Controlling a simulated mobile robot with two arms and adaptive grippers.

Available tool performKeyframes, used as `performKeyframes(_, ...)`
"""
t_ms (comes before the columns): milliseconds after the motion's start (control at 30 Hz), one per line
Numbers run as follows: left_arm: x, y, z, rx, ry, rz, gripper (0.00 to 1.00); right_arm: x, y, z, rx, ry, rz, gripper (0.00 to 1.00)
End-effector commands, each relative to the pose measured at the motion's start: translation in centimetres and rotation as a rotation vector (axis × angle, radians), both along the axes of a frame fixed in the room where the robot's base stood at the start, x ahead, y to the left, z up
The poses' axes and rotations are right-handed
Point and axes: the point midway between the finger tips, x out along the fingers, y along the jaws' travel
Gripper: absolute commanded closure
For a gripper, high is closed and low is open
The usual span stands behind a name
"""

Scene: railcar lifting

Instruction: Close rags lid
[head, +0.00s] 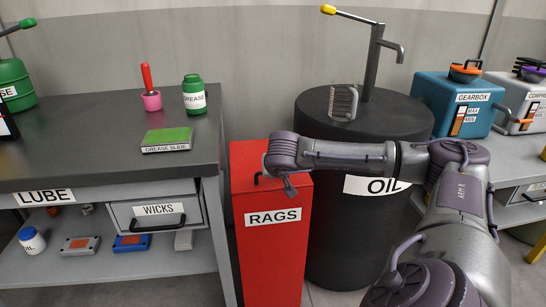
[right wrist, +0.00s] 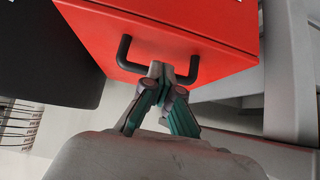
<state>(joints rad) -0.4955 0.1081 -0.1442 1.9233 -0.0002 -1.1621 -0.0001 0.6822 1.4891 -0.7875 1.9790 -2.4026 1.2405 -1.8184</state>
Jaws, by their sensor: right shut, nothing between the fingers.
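The rags bin (head: 272,240) is a tall red box with a white RAGS label, standing between the bench and the oil drum. Its red lid (head: 250,153) lies across the top and looks down; I cannot tell whether it is fully seated. My right gripper (right wrist: 163,72) is shut and empty, its fingertips at the lid's black handle (right wrist: 124,52), between the handle's two ends. My left gripper is not in view.
The dark oil drum (head: 330,230) with a pump and a glass jug stands close right of the bin. The bench (head: 80,110) at left holds a grease can (head: 194,94) and a green grease slide (head: 167,138). A blue gearbox (head: 450,88) sits at right.

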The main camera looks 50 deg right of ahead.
Motion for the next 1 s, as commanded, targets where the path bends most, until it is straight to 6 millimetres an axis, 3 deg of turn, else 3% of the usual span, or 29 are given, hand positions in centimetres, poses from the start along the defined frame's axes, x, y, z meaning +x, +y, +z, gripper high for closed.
performKeyframes(33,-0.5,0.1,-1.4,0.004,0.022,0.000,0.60,-0.4,0.1,-0.7,0.009,0.024,-0.001,1.00)
performKeyframes(233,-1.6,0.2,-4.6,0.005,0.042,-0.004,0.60,-0.4,-0.3,1.5,0.002,0.013,-0.003,1.00)
performKeyframes(600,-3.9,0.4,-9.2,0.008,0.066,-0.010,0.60,-0.5,-0.7,4.6,-0.007,-0.007,-0.006,1.00)
performKeyframes(1000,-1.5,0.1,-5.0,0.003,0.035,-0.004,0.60,-5.8,3.8,1.7,-0.011,-0.006,-0.004,1.00)
